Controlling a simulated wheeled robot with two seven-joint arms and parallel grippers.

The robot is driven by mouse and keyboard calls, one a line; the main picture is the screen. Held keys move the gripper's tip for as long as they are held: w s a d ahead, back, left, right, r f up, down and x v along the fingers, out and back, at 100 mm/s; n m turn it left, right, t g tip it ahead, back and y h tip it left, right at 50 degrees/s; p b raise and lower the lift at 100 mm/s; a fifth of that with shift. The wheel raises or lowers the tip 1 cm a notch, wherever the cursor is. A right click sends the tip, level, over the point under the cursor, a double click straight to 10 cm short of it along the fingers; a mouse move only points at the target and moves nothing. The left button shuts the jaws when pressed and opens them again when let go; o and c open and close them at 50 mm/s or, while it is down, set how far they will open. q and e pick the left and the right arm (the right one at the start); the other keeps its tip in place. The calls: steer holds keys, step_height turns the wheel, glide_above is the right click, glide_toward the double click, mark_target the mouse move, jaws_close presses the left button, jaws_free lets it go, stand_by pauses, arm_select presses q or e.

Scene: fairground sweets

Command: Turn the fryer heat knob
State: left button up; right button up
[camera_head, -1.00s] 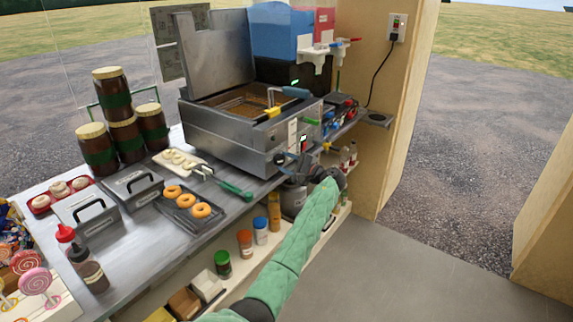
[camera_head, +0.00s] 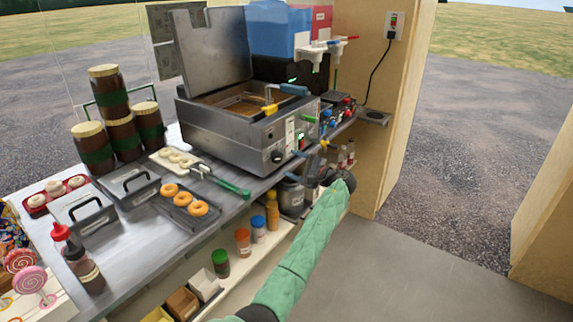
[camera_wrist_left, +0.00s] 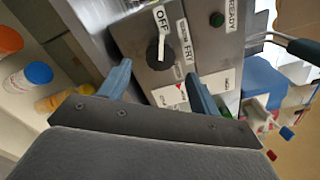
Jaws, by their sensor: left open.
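The fryer (camera_head: 235,135) is a steel box with its lid raised, standing on the counter. Its dark round heat knob (camera_head: 278,157) is low on the front panel. In the left wrist view the knob (camera_wrist_left: 158,52) has a white mark pointing towards the OFF label (camera_wrist_left: 161,18); a FRY label (camera_wrist_left: 187,42) is beside it. My left gripper (camera_head: 298,167) is open and empty, just in front of and to the right of the knob. In the left wrist view the knob is ahead, between the blue fingers (camera_wrist_left: 157,75), apparently not gripped. My right gripper is out of view.
A shelf below holds spice jars (camera_head: 243,242). A wooden wall post (camera_head: 385,170) stands to the right. Open floor lies in front.

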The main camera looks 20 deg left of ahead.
arm_select(q)
steer(key=shift+b+v, duration=0.3)
steer(key=shift+v, duration=1.45)
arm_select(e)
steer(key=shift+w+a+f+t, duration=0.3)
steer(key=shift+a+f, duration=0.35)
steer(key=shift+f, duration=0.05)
